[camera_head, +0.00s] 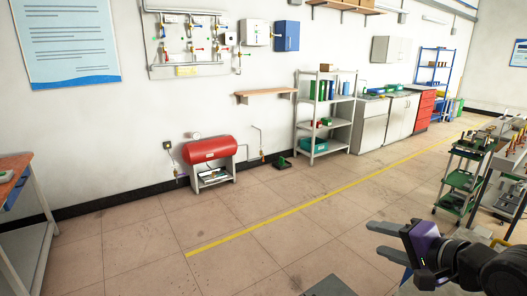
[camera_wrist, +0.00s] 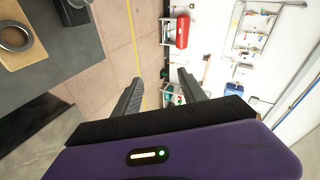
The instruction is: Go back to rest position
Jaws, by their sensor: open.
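My gripper (camera_head: 379,240) is at the lower right in the head view, held out over the floor with its two grey fingers apart. In the wrist view my gripper (camera_wrist: 158,88) shows its two dark fingers spread, with nothing between them but the floor and room beyond. Its purple body fills the bottom of that view. The gripper touches nothing that I can see.
A red tank (camera_head: 208,150) stands by the back wall. A grey shelf (camera_head: 324,125) and white cabinets (camera_head: 372,127) stand right of it. A green cart (camera_head: 460,180) is at the right, a workbench (camera_head: 14,167) at the left. The middle floor is clear.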

